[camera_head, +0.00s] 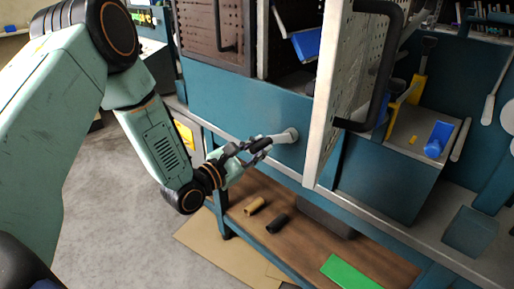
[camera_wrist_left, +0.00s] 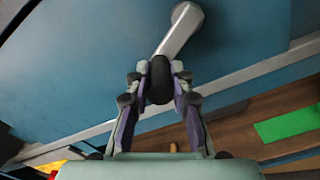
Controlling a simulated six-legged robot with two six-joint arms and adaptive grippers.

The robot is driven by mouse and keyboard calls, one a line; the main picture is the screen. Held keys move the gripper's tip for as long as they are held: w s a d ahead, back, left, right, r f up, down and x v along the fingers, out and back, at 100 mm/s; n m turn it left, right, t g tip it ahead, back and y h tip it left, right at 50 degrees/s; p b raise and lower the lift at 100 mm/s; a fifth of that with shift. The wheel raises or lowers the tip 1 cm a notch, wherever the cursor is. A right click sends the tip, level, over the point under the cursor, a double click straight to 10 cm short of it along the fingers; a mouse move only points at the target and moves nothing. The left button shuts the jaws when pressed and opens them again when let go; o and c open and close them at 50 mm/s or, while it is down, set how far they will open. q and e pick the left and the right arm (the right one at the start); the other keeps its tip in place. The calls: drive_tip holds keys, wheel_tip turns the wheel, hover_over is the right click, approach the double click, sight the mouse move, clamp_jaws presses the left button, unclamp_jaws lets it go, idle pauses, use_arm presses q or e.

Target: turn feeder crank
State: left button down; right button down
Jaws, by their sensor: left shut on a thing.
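The feeder crank (camera_head: 282,136) is a light metal arm on the blue front panel of the bench, with its round hub at the right end. My left gripper (camera_head: 262,148) is shut on the crank's handle at the arm's outer end. In the left wrist view, the crank arm (camera_wrist_left: 179,32) runs from the hub at the top down to a dark round knob (camera_wrist_left: 160,80). The knob sits between the two fingers of my left gripper (camera_wrist_left: 160,88). My right gripper is in neither view.
An open perforated door (camera_head: 335,95) with a dark handle (camera_head: 380,70) stands just right of the crank. Below is a wooden shelf (camera_head: 300,235) with a tan roll (camera_head: 254,206), a black roll (camera_head: 277,223) and a green sheet (camera_head: 348,272). Grey floor lies open at left.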

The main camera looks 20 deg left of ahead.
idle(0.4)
use_arm(q)
drive_tip(key=c, duration=1.2)
unclamp_jaws()
drive_tip(key=shift+o, duration=0.2)
drive_tip(key=shift+s, duration=0.1)
drive_tip(key=v, duration=1.1)
drive_tip(key=shift+s+a, duration=0.15)
drive_tip(key=shift+s, duration=0.25)
